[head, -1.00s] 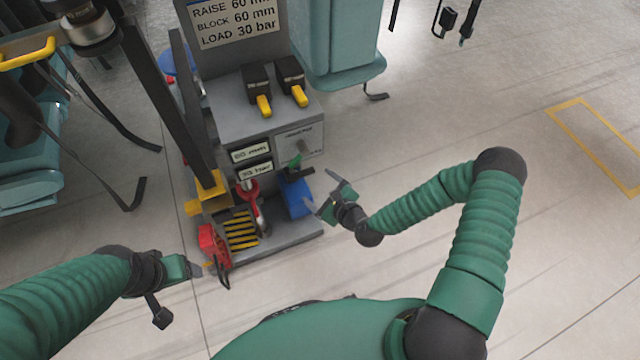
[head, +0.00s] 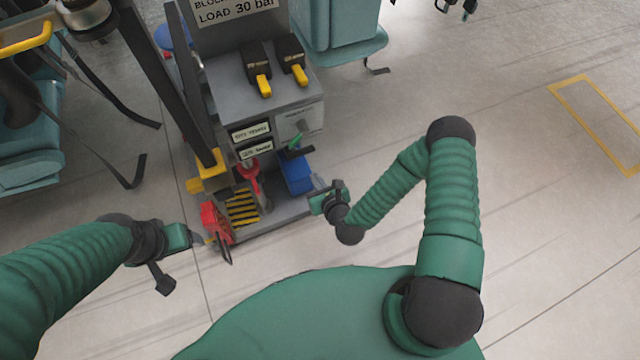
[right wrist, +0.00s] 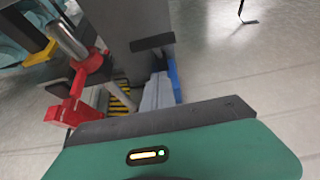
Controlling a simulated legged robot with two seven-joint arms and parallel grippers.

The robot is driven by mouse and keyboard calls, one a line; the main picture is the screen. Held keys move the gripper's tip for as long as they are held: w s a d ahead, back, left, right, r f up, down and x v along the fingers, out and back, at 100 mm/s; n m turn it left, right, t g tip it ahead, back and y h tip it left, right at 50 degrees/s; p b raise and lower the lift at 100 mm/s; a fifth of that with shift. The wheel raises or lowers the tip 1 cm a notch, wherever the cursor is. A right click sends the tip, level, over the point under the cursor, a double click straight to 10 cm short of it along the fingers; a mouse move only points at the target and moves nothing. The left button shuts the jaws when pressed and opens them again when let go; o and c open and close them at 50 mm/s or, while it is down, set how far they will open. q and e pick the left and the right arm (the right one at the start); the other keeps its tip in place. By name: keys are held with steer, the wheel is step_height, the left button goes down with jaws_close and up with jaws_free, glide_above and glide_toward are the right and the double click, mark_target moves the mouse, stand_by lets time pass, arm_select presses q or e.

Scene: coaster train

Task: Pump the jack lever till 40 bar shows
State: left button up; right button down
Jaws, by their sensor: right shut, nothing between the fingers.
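The grey jack stand (head: 225,110) is left of centre in the head view. Two small light readouts, an upper one (head: 250,132) and a lower one (head: 256,151), are on its front; their figures are too blurred to read. A red jack part (head: 250,178) stands below them and shows in the right wrist view (right wrist: 88,72). A dark bar (head: 297,152) with a green piece sticks out above a blue block; I cannot tell which part is the lever. My right gripper (head: 316,203) is shut and empty, right of the stand. My left gripper (head: 200,240) is near a red piece (head: 213,222); its jaws are unclear.
A sign (head: 235,12) reads "LOAD 30 bar". Two black boxes with yellow handles (head: 263,84) sit on the stand. A blue block (head: 296,174) is low at its right. Teal seats (head: 336,35) stand behind and left.

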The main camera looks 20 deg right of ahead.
mark_target(303, 153)
steer(key=w+b, duration=0.2)
steer(key=w, duration=0.5)
steer(key=shift+w+f, duration=0.2)
steer(key=shift+f, duration=0.2)
steer(key=shift+a, duration=0.1)
steer(key=shift+w+r+p, duration=0.55)
steer(key=shift+w+r, duration=0.15)
steer(key=shift+f, duration=0.15)
